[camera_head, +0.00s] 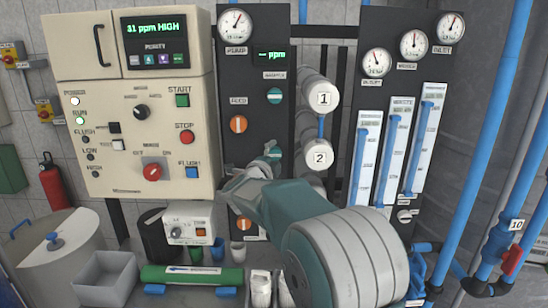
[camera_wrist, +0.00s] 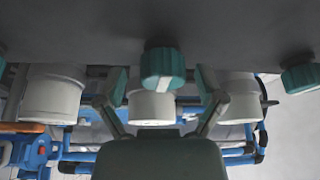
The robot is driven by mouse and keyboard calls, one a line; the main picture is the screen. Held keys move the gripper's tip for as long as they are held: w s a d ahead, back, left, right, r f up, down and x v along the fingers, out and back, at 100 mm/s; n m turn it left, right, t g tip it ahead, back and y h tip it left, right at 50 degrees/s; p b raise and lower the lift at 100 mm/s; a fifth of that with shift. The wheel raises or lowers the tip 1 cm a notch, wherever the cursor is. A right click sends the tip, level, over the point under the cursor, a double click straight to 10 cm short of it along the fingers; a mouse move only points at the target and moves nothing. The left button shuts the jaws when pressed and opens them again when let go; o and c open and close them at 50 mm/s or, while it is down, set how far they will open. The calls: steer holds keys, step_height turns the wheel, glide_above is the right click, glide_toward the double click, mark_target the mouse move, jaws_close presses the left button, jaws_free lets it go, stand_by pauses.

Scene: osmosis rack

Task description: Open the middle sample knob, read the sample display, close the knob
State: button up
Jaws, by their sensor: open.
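The middle sample knob (camera_wrist: 163,66) is teal and ribbed, at the centre of the wrist view. My gripper (camera_wrist: 162,84) is open, one finger on each side of it with gaps between. In the head view my gripper (camera_head: 258,172) is at the dark panel, and the middle knob (camera_head: 274,152) shows just above it, partly covered. My arm hides the lower part of the panel.
White cylinders marked 1 (camera_head: 323,99) and 2 (camera_head: 319,157) stand right of the panel. An orange knob (camera_head: 238,124) sits to its left. A cream control cabinet (camera_head: 120,160) shows "31 ppm HIGH". Other teal knobs flank the middle one in the wrist view, one at right (camera_wrist: 300,73).

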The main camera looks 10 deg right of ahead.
steer(key=v, duration=1.2)
steer(key=shift+a, duration=0.15)
steer(key=shift+w, duration=0.1)
steer(key=s+a+r+n+y, duration=0.1)
steer(key=s+r+n+y, duration=0.1)
steer(key=s+n+y, duration=0.9)
steer(key=s+d+f+n+g, duration=0.2)
steer(key=s+f+n+g, duration=0.1)
steer(key=s, duration=0.5)
steer(key=s+d+f+n+g, duration=0.3)
steer(key=s+f+n, duration=0.2)
steer(key=s, duration=0.2)
steer(key=s+d+f+n+g, duration=0.3)
steer(key=s+f+g, duration=0.1)
steer(key=s, duration=0.4)
steer(key=shift+s+f+n+h, duration=0.25)
steer(key=shift+s+n+h, duration=0.1)
steer(key=shift+n+h, duration=0.05)
